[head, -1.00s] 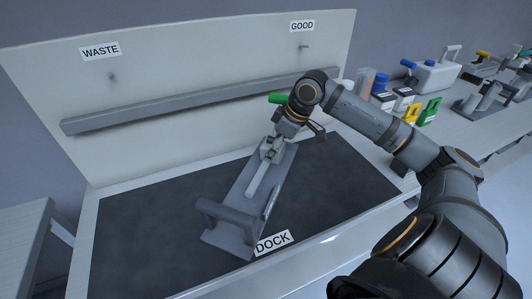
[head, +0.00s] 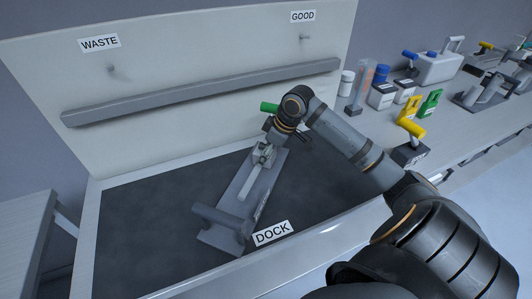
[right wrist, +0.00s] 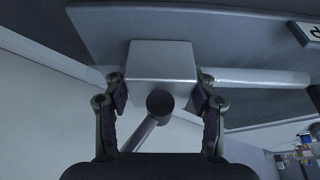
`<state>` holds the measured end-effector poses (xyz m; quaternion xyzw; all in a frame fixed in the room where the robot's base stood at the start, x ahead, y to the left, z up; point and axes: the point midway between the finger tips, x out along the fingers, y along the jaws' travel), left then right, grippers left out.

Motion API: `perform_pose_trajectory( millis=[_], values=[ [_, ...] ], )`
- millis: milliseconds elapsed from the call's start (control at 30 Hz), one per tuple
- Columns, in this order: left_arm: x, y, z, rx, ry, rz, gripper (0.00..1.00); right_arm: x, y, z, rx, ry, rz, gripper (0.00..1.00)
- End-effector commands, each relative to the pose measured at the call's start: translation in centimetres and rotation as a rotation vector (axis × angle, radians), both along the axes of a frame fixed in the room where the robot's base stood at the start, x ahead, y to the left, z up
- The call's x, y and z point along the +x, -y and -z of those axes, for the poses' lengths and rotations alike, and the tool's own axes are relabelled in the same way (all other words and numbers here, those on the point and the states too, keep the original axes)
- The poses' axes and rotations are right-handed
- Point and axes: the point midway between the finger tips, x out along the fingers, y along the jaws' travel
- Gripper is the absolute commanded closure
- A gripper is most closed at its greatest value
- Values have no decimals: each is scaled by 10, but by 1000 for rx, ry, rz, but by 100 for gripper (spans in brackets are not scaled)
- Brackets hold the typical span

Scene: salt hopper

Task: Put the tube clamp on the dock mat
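The tube clamp (head: 233,205) is a long grey plate with a raised grey bar at its near end and a pale rod along it. A green handle (head: 269,106) shows at its far end and moves with it. My right gripper (head: 268,146) is at the far end of the plate. In the right wrist view, its fingers (right wrist: 160,95) close on both sides of a silver block (right wrist: 162,60). The clamp is over the dark dock mat (head: 135,225), close above or touching; I cannot tell which. My left gripper is not in view.
A DOCK label (head: 272,233) is at the mat's front edge. A pale back panel (head: 200,65) with WASTE and GOOD labels and a grey ledge (head: 200,92) stands behind. Bottles, yellow and green pieces (head: 430,103) and a canister (head: 437,70) crowd the right bench. The mat's left side is clear.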

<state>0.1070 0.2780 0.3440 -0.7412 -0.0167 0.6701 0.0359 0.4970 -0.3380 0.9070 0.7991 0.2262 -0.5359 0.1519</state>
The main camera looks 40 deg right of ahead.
Motion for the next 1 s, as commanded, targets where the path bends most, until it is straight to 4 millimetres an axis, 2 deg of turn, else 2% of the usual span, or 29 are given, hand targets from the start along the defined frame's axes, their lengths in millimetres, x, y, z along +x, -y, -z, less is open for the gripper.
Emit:
perform_pose_trajectory(
  millis=[33, 133, 167, 533, 867, 1000],
  values=[
    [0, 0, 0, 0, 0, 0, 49, 0, 0, 0, -1, 0, 0, 36],
    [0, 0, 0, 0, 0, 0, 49, 0, 0, 0, -1, -1, 0, 22],
    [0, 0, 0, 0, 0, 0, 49, 0, 0, 0, 0, 0, 0, 21],
    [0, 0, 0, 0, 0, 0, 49, -1, 2, -5, -3, 1, 0, 21],
    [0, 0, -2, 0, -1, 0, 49, -19, 14, -55, -10, -1, 1, 21],
    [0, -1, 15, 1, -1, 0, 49, -24, 19, -62, -10, 0, -3, 21]
  ],
)
